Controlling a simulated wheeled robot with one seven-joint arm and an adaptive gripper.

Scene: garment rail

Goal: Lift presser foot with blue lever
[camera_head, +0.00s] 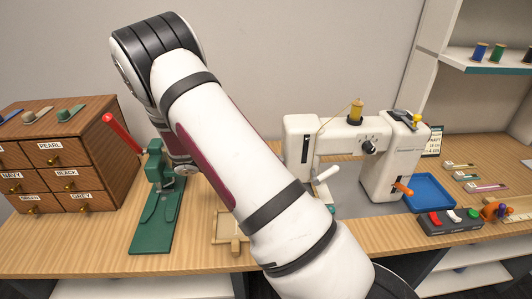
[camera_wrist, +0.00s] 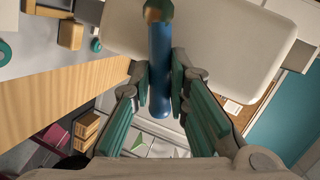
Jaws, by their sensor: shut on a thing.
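A blue lever (camera_wrist: 159,40) with a brown-gold end stands out in front of the white sewing machine body (camera_wrist: 215,45) in the wrist view. My gripper (camera_wrist: 160,78) has its green-padded fingers on either side of the lever and is shut on it. The white sewing machine (camera_head: 385,165) stands on the table right of centre in the head view. There my arm covers the left part of the machine's surroundings, and the blue lever and my gripper are hidden. The presser foot cannot be made out in either view.
A green press with a red handle (camera_head: 122,132) and a wooden drawer cabinet (camera_head: 72,160) stand left. A blue tray (camera_head: 430,193) and a dark switch box (camera_head: 451,221) sit right of the machine. A shelf with spools (camera_head: 485,68) is at the upper right.

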